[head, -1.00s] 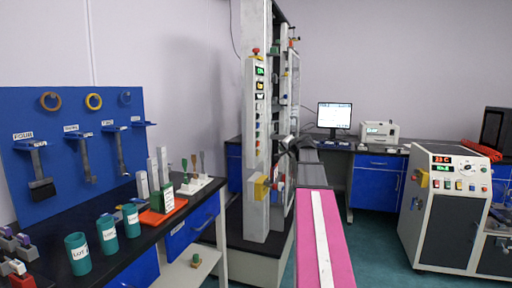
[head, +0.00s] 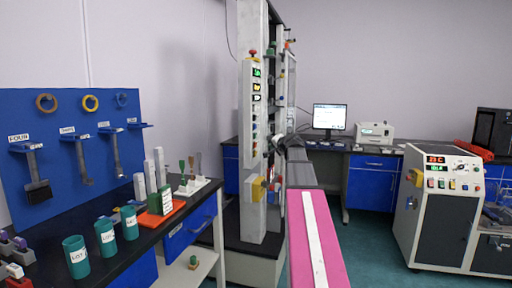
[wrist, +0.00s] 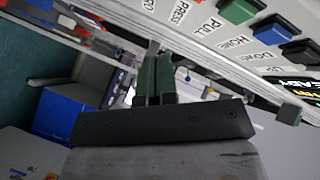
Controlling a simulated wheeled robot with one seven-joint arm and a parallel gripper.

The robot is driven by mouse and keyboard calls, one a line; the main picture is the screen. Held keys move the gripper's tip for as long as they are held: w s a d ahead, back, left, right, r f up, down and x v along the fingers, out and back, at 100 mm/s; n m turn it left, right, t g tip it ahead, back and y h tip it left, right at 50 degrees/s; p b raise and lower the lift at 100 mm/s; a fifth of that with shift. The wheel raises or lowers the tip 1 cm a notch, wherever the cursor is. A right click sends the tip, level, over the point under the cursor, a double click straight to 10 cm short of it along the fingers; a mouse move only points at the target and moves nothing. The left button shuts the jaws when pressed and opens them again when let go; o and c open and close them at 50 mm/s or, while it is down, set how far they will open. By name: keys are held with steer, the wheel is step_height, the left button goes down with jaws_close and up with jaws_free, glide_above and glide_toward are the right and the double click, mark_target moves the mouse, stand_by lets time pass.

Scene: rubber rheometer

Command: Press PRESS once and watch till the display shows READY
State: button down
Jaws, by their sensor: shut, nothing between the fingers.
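The tall test machine's control panel (head: 256,105) stands at the centre of the head view, with small green, yellow and white displays (head: 257,73) too small to read. In the wrist view, the PRESS label (wrist: 179,12) is at the top of the tilted panel, beside the PULL, HOME, DOWN and UP labels. The PRESS button itself is not clearly visible. A dark display (wrist: 288,88) with green and yellow text is cut off at the right edge; I cannot read its full wording. My gripper (wrist: 154,62) is shut and empty, its fingertips just below the PRESS label; contact cannot be told.
A black bench (head: 140,245) with teal cups (head: 105,237) is at left. A grey cabinet (head: 440,215) with its own displays is at right.

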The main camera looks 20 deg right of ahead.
mark_target(255, 145)
steer(key=shift+w+a, duration=0.6)
steer(key=shift+a, duration=0.3)
steer(key=shift+w+a, duration=0.6)
steer(key=shift+a, duration=0.3)
steer(key=shift+w+a, duration=0.15)
stand_by(0.7)
steer(key=shift+w+a, duration=0.1)
steer(key=shift+a, duration=0.1)
